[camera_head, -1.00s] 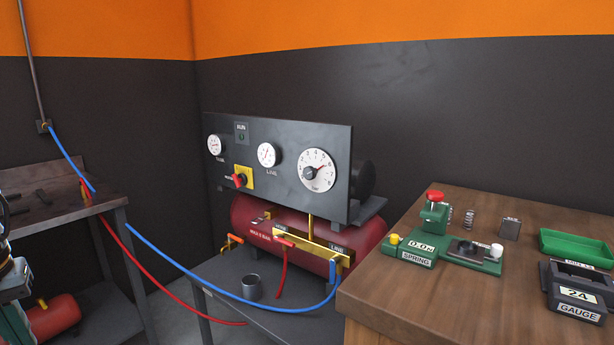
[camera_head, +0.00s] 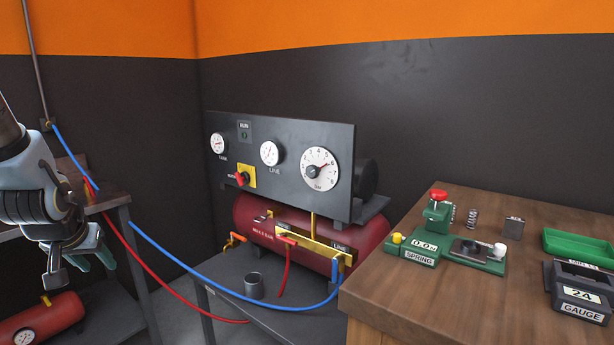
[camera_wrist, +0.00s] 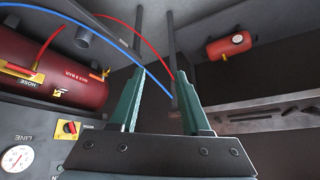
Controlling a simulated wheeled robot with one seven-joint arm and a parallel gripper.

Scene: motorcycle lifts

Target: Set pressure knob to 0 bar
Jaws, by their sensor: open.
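The pressure knob (camera_head: 319,169) is the large white dial marked with numbers and "bar" on the right of the dark panel (camera_head: 287,136). Its dark pointer appears turned to the upper right, near the higher numbers; the exact value is too small to read. My gripper (camera_head: 82,272) is at the left in the head view, well apart from the panel. In the wrist view its two green fingers (camera_wrist: 165,98) are spread with nothing between them. The knob is not visible in the wrist view.
The panel also holds two small gauges, TANK (camera_head: 217,143) and LINE (camera_head: 269,153), and a red switch (camera_head: 242,178). Below are a red compressor tank (camera_head: 262,218), a blue hose (camera_head: 190,272) and a grey cup (camera_head: 254,286). A wooden bench (camera_head: 400,310) stands at right.

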